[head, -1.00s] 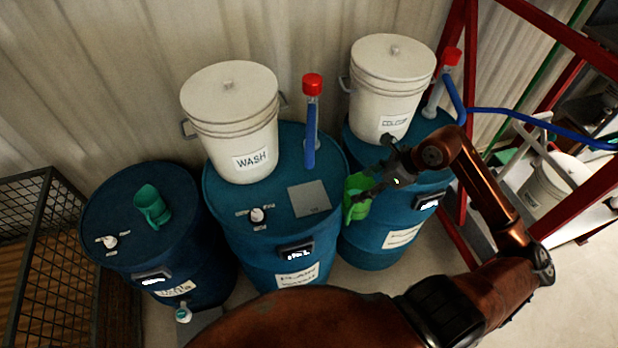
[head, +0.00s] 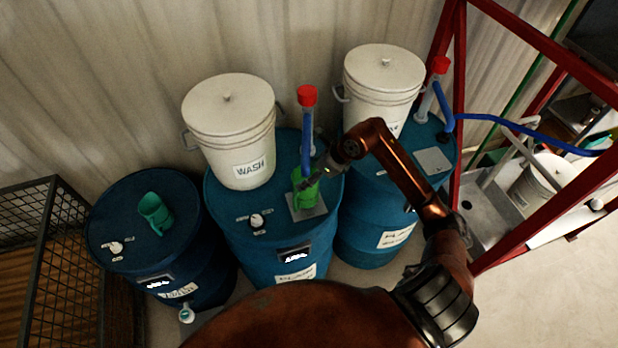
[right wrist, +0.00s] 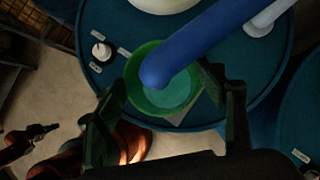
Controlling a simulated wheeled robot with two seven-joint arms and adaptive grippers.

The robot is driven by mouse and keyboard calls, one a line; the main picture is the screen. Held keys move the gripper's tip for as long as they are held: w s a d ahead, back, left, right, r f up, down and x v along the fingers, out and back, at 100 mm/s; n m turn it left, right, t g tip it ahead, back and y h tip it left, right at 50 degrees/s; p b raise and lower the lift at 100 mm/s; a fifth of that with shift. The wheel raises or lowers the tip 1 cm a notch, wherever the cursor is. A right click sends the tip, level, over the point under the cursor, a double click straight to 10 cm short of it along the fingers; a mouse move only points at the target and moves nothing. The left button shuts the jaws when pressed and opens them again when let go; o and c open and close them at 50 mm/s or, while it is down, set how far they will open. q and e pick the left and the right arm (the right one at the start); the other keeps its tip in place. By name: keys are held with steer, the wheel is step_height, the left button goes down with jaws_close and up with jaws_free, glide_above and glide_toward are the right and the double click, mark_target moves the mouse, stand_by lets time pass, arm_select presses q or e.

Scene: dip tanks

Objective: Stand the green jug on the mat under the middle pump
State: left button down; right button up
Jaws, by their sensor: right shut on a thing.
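The green jug (head: 303,196) is upright over the grey mat (head: 318,211) on the middle blue drum. I cannot tell whether its base touches the mat. My right gripper (head: 312,180) is shut on the jug; in the right wrist view its fingers stand either side of the jug (right wrist: 134,92). The middle pump (head: 307,96) has a red top and a blue tube. In the right wrist view the blue tube (right wrist: 205,45) reaches over the jug's open mouth. My left gripper (right wrist: 42,130) shows small and dark at the left of that view; its jaws are unclear.
White buckets stand on the middle drum (head: 230,115) and right drum (head: 380,80). The right drum has a bare mat (head: 433,160) and another pump (head: 440,66). A red frame (head: 455,110) stands at right.

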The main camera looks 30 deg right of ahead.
step_height(320, 180, down, 3)
steer(key=shift+r+p, duration=0.1)
steer(key=shift+p, duration=0.5)
steer(key=o, duration=2.1)
steer(key=b+v, duration=0.3)
steer(key=v, duration=0.9)
